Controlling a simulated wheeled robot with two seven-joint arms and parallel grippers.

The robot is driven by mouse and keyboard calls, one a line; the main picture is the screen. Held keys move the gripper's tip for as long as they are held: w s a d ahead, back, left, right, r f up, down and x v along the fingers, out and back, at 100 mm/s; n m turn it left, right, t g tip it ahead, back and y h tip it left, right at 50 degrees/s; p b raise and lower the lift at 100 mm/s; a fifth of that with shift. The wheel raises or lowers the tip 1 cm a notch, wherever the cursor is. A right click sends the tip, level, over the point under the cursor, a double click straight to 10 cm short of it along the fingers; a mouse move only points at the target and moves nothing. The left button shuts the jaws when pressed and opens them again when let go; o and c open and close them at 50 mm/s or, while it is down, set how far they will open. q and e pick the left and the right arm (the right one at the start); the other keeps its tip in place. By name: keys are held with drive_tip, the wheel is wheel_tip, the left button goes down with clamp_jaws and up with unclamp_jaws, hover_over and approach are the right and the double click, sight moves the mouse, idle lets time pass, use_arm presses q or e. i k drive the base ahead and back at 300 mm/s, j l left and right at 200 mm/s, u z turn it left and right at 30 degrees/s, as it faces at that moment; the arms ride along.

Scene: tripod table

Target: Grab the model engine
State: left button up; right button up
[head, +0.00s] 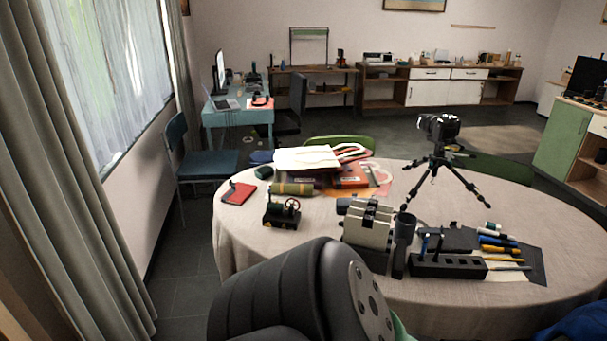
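The model engine (282,213) is a small dark machine with a reddish wheel on its right side. It stands upright on the round table (240,258), near the left front edge. No gripper shows in the head view. A thick black link of my arm fills the bottom middle, in front of the table's near edge, with its top below the engine in the picture. The engine itself is not covered, and nothing is seen holding it.
A green-brown roll (292,189) lies just behind the engine and a red notebook (239,193) to its left. A cream-and-grey device (368,224) stands to its right. A black holder (447,265), pens and a camera on a tripod (437,165) are farther right. Bare cloth lies left of the engine.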

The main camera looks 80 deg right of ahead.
sight(276, 214)
drive_tip(key=z, duration=0.4)
drive_tip(key=l+z, duration=0.1)
drive_tip(key=z, duration=0.75)
drive_tip(key=l+z, duration=0.1)
drive_tip(key=z, duration=0.75)
drive_tip(key=l+z, duration=0.1)
drive_tip(key=z, duration=0.3)
drive_tip(key=i+j, duration=0.05)
